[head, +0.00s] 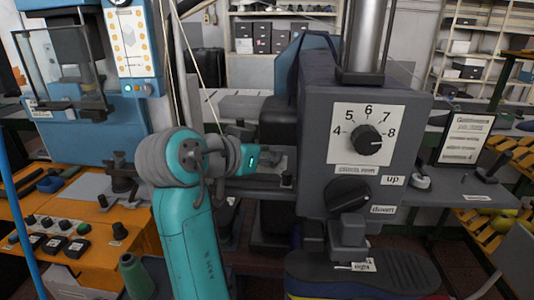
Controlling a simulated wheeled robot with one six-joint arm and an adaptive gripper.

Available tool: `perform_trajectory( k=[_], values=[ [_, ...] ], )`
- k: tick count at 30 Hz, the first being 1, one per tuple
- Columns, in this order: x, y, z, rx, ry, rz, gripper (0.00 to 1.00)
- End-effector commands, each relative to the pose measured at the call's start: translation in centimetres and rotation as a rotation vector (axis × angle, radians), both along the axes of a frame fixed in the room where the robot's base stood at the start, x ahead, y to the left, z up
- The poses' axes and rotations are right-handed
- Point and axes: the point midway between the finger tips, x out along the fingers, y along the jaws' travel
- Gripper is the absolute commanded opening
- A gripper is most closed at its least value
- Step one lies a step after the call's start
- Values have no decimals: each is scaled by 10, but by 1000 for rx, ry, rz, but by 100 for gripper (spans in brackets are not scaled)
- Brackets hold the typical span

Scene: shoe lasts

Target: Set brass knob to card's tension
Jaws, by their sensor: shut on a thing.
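My gripper (266,159), at the end of my teal arm, is left of a grey machine (310,130). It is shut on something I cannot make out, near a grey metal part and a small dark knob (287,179). No brass-coloured knob can be told in this view; it may be hidden by my arm or the machine. A framed card (464,138) stands on the bench at the right; its printed lines are too small to read surely. A black dial knob (367,140) sits on a white plate marked 4 to 8, its mark towards the right.
A second black knob (348,196) sits between labels "up" and "down". A dark shoe sole (365,272) lies below the machine. An orange bench (85,215) with small dark knobs and a green spool (135,275) is at the left. A blue machine (90,130) stands behind it.

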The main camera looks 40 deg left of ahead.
Motion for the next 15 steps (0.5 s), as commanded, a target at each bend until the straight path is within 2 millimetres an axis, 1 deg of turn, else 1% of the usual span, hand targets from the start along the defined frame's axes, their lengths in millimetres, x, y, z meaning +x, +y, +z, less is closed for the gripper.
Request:
perform_trajectory(
  k=[11,12,14,15],
  values=[
    [0,0,0,0,0,-6,0],
    [0,0,0,0,0,-6,31],
    [0,0,0,0,0,-6,46],
    [0,0,0,0,0,-6,51]
  ],
)
